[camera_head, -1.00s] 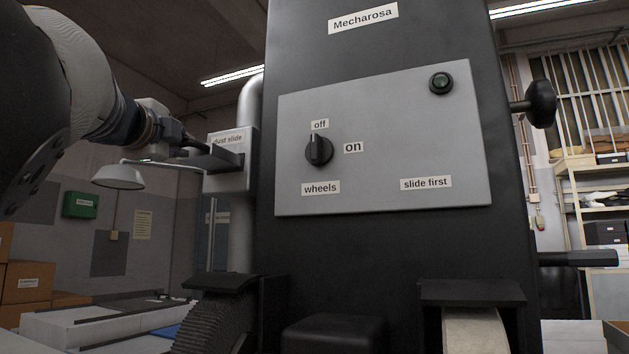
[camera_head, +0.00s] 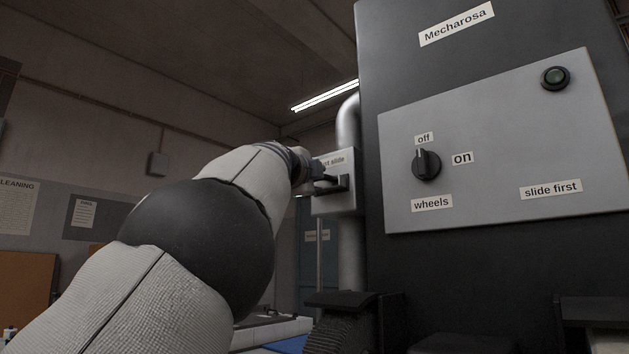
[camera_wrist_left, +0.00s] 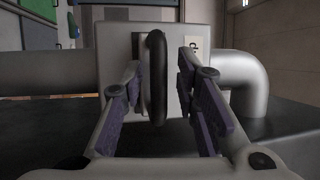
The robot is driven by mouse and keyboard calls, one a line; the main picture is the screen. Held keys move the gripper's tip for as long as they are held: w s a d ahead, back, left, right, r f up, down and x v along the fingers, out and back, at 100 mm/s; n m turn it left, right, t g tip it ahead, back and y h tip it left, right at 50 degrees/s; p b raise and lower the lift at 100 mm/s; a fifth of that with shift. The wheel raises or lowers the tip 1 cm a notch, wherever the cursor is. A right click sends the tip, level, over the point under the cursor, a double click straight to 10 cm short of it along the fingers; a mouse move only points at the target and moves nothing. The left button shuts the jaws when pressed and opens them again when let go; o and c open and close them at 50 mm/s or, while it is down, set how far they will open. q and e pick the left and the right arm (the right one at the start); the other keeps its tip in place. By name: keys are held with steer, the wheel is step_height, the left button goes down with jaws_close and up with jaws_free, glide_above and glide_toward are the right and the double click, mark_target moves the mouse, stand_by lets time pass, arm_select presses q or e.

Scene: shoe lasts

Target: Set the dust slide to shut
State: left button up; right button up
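The dust slide is a light grey box (camera_head: 346,204) on the vertical pipe beside the machine, with a partly hidden "dust slide" label. Its dark handle (camera_head: 343,182) sticks out from the box front. My left gripper (camera_head: 322,181) is at the handle, small and partly hidden by my wrist. In the left wrist view, the black handle (camera_wrist_left: 156,78) stands between the two purple-padded fingers of my left gripper (camera_wrist_left: 160,88). The fingers are apart, with gaps on both sides of the handle, the wider one on the right. My right gripper is in neither view.
The black machine (camera_head: 480,270) stands right of the slide. Its grey panel (camera_head: 500,120) has a wheels knob (camera_head: 426,164) pointing at off, a dark green lamp (camera_head: 555,77) and a "slide first" label. A silver pipe (camera_head: 350,255) runs below the box.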

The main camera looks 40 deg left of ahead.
arm_select(q)
steer(key=v, duration=0.7)
steer(key=shift+s, duration=0.25)
steer(key=shift+f, duration=0.15)
